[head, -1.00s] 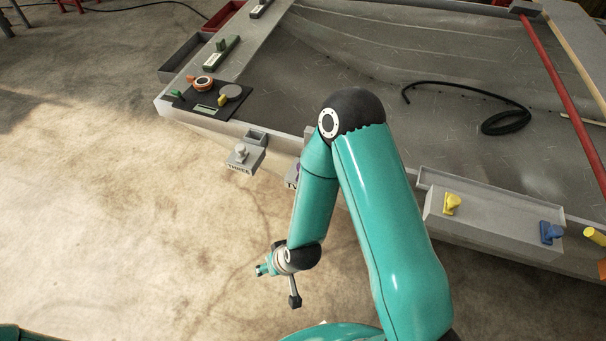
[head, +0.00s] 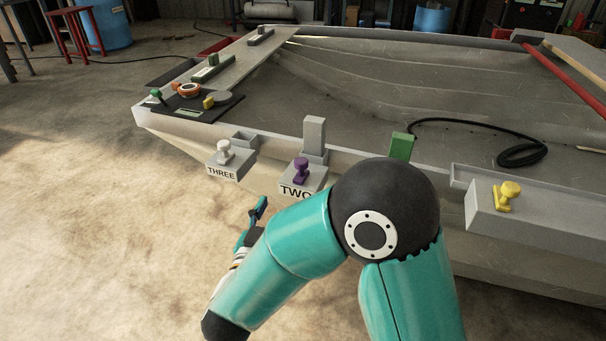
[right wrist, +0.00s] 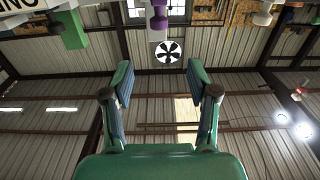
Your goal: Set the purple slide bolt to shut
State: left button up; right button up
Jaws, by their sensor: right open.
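The purple slide bolt (head: 301,170) has a purple knob on a grey block marked TWO, on the hull's near edge. A grey upright piece (head: 315,137) stands just behind it. In the right wrist view a purple knob (right wrist: 158,22) shows at the top edge, beyond the fingers. My right gripper (head: 259,208) is below and left of the block in the head view, pointing up and clear of it. Its two fingers (right wrist: 164,82) are spread in the right wrist view with nothing between them. My left gripper is not in view.
A white knob (head: 223,150) on a block marked THREE sits to the left. A green upright piece (head: 402,146) and a yellow knob (head: 507,194) are to the right. My right arm covers part of the edge between. Open floor lies at the left front.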

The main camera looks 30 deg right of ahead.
aim_at(299, 165)
jog(key=b+x, duration=0.3)
jog(key=x, duration=1.3)
jog(key=shift+w+d, duration=0.15)
jog(key=shift+d, duration=0.15)
grip_shut()
